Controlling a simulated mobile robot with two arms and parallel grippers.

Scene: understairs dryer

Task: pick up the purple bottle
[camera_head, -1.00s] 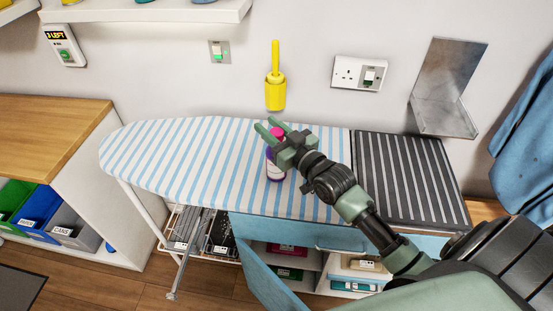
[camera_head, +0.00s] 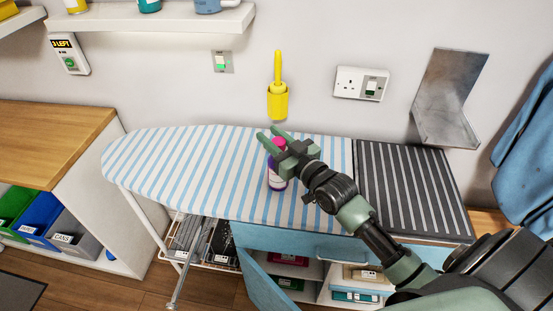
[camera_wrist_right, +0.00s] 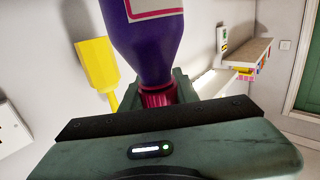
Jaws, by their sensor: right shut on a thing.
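The purple bottle (camera_head: 277,180) has a pink cap and a pale label. It stands upright on, or just above, the blue-and-white striped ironing board (camera_head: 190,165); I cannot tell which. My right gripper (camera_head: 272,139) is shut on the bottle at its cap and neck, reaching in from the right. In the right wrist view the bottle (camera_wrist_right: 148,45) fills the upper middle, with its pink cap at the gripper (camera_wrist_right: 160,95). The fingers partly hide the cap. My left gripper is not in view.
A yellow holder with a handle (camera_head: 277,100) hangs on the wall behind the bottle. A dark striped mat (camera_head: 410,185) lies to the right, below a metal bracket (camera_head: 445,100). A blue cabinet door (camera_head: 270,285) stands open below. The board's left part is clear.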

